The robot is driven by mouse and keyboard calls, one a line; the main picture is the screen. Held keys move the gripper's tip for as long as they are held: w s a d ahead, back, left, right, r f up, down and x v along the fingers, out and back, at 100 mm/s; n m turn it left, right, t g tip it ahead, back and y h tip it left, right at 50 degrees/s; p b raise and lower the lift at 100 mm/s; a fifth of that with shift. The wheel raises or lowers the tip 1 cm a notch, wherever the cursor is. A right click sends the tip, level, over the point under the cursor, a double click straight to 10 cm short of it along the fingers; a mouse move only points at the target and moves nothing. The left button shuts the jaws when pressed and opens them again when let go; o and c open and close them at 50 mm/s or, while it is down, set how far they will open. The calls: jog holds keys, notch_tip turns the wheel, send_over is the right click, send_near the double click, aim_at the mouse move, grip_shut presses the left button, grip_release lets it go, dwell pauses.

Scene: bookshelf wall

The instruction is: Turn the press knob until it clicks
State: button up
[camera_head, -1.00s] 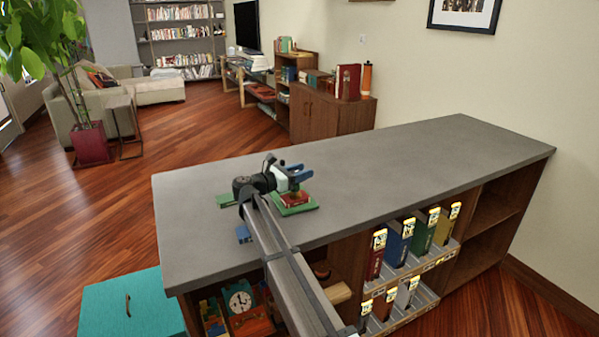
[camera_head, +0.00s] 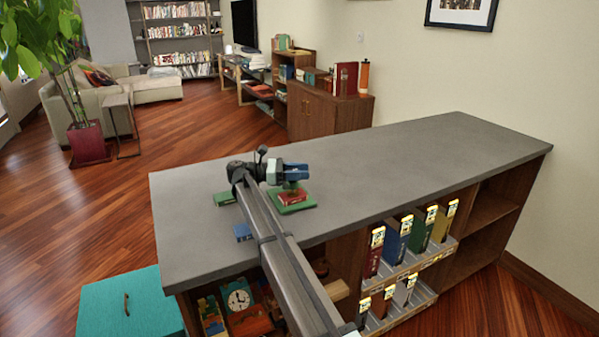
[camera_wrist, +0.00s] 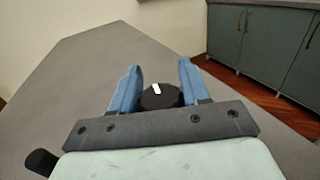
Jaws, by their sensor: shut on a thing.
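The press (camera_head: 306,207) stands on the grey counter, with a green base and a red block (camera_head: 291,196) on it. Its black knob (camera_wrist: 160,98) shows in the wrist view, with a white mark near its far edge, tilted slightly left. My gripper (camera_wrist: 160,85) has its two blue fingers on either side of the knob and is shut on it. In the head view my gripper (camera_head: 298,172) is right above the red block, and the knob is hidden there.
The counter to the right is clear. Shelves below hold upright books (camera_head: 397,240) and a clock (camera_head: 239,299).

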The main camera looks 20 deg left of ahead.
dwell(0.3)
jog(key=o, duration=1)
jog(key=shift+a, duration=0.15)
jog(key=shift+v, duration=3.6)
